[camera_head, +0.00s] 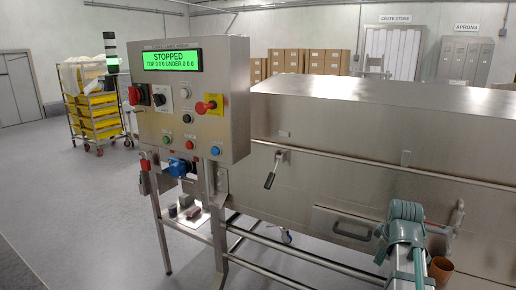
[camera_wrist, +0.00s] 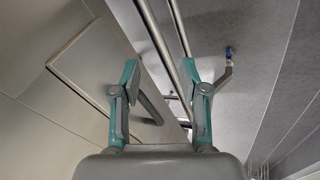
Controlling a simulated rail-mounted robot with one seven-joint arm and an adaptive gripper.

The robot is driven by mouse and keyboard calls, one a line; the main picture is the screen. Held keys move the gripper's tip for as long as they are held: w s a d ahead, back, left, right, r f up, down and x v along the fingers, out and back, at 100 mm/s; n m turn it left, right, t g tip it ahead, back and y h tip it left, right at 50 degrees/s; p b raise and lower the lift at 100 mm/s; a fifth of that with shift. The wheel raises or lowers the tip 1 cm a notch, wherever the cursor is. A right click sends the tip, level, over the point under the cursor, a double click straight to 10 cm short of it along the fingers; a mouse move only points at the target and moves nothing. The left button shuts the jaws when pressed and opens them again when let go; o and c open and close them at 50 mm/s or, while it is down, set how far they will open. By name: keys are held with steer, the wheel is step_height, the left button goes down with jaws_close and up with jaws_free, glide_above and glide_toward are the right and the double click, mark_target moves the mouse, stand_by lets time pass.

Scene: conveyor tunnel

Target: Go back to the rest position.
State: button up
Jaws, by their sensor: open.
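My gripper (camera_head: 402,212) is at the lower right of the head view, in front of the steel tunnel (camera_head: 390,115) and near a drawer-like hatch (camera_head: 336,224) with a dark handle. In the wrist view my gripper (camera_wrist: 162,68) shows two teal fingers spread apart with nothing between them. Beyond the fingers lie a flat panel (camera_wrist: 90,65) with a bar handle and two steel rails (camera_wrist: 160,35). I cannot tell whether the gripper touches anything.
A control box (camera_head: 190,100) stands at the left; its green display (camera_head: 172,60) reads STOPPED. A lever (camera_head: 272,170) sticks out from the tunnel front. A brown cylinder (camera_head: 440,270) is close beside my arm. A trolley of yellow trays (camera_head: 97,115) stands far left. The left floor is clear.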

steer(key=s+a+f+m+g+y, duration=0.1)
steer(key=a+f+m, duration=0.1)
steer(key=a+f, duration=0.55)
steer(key=a+f+m+g, duration=0.15)
steer(key=a+f, duration=0.35)
steer(key=f, duration=0.6)
steer(key=s+a+f+m+g, duration=0.1)
steer(key=s+a+f+m, duration=0.1)
steer(key=s+a+f, duration=0.55)
steer(key=s+a+f+m+g, duration=0.1)
steer(key=s+a+f+m, duration=0.25)
steer(key=f, duration=0.65)
steer(key=s+f+g, duration=0.2)
steer(key=s+f, duration=0.3)
steer(key=s, duration=0.4)
steer(key=s+f+g, duration=0.2)
steer(key=s+f, duration=0.4)
steer(key=s, duration=0.2)
steer(key=s+f+n+g, duration=0.1)
steer(key=s+f+g, duration=0.1)
steer(key=s+f, duration=0.3)
steer(key=s, duration=0.4)
steer(key=shift+s+f, duration=0.25)
steer(key=shift+s, duration=0.05)
steer(key=shift+d+g, duration=0.1)
steer(key=shift+g, duration=0.15)
